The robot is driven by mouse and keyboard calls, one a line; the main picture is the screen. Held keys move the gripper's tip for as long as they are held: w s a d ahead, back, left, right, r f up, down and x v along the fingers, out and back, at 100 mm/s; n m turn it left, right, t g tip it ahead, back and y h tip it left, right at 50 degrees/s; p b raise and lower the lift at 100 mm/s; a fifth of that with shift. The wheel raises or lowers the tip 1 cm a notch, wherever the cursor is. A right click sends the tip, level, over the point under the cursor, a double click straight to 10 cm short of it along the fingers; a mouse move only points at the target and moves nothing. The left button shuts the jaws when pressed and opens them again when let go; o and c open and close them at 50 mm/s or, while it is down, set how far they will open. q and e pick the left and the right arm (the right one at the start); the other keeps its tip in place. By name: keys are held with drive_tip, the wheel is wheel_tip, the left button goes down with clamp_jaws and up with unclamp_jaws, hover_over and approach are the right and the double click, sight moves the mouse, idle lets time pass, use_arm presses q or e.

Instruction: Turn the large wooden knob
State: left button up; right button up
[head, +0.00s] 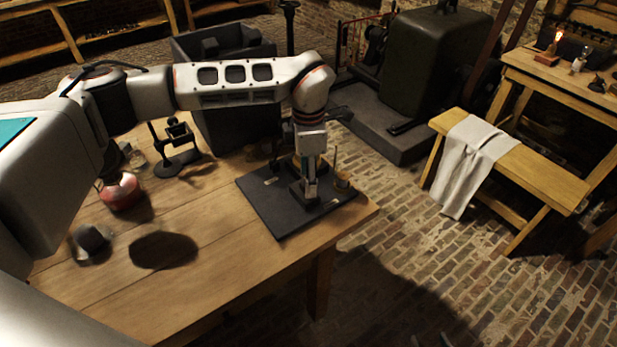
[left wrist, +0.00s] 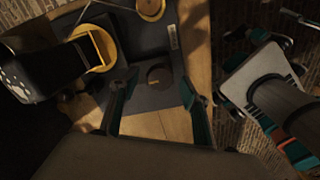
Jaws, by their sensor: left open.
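A dark board (head: 270,212) lies on the wooden table near its right corner. In the left wrist view, a round, dark brown knob-like piece (left wrist: 159,75) sits on the board, seen from above; it looks like the wooden knob, but the dim light hides its material. My left gripper (left wrist: 157,100) is open, with its teal-lined fingers apart on either side of the knob in that view; contact cannot be told. In the head view my left gripper (head: 310,190) points down over the board and hides what is beneath it. Only dark tips of my right gripper (head: 428,341) seem to show at the bottom edge.
A red-topped jar (head: 120,190), a dark stand (head: 178,150) and a large dark box (head: 225,110) are on or by the table. A bench (head: 545,180) with a cloth (head: 468,160) stands right, across open brick floor.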

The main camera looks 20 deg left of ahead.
use_arm(q)
drive_tip(key=shift+f, duration=0.35)
drive_tip(key=c, duration=1.1)
drive_tip(key=shift+n, duration=0.3)
